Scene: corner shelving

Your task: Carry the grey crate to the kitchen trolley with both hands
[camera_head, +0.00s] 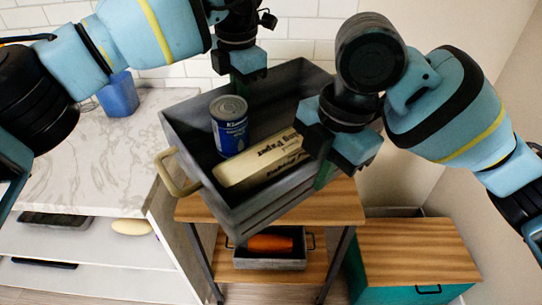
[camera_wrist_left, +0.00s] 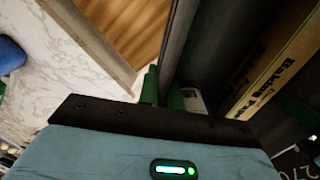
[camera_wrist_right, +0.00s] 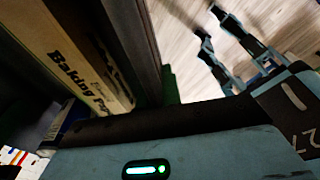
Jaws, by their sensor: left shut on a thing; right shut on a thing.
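The grey crate (camera_head: 268,207) hangs at an angle over the wooden top of the trolley (camera_head: 345,203) in the head view. It holds a blue can (camera_head: 229,128) and a long baking paper box (camera_head: 262,162). A cream handle (camera_head: 172,178) shows on its left side. My left gripper (camera_head: 238,80) is shut on the crate's far wall; the wall sits between its green fingers in the left wrist view (camera_wrist_left: 163,88). My right gripper (camera_head: 323,174) is shut on the near right wall. The gap between crate bottom and trolley top is hidden.
A marble counter (camera_head: 90,160) with a blue container (camera_head: 118,95) stands at the left, with open shelves (camera_head: 80,245) below. A smaller grey crate with an orange thing (camera_head: 270,243) sits on the trolley's lower shelf. A wood-topped teal cabinet (camera_head: 415,248) stands at the right.

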